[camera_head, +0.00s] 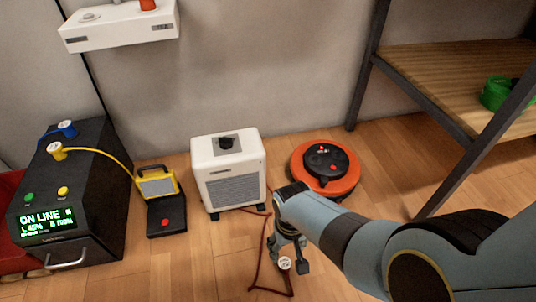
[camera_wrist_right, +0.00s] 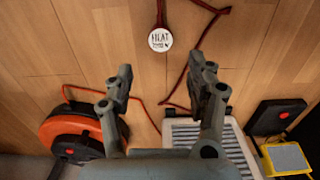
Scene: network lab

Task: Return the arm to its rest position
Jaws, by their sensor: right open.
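My right arm comes in from the right in the head view, and its gripper (camera_head: 288,252) hangs low over the wooden floor. In the right wrist view the two fingers of the right gripper (camera_wrist_right: 165,90) stand apart with nothing between them. A white round tag marked HEAT (camera_wrist_right: 160,40) lies on the floor beyond the fingertips, on a dark red cord (camera_wrist_right: 195,50). The tag also shows beside the gripper in the head view (camera_head: 285,263). My left gripper does not show.
A white heater (camera_head: 228,172) and an orange-black round device (camera_head: 325,170) stand behind the gripper. A black box with a lit ONLINE display (camera_head: 70,195) stands left, near a yellow lamp (camera_head: 157,187). A wooden shelf (camera_head: 450,75) is at right.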

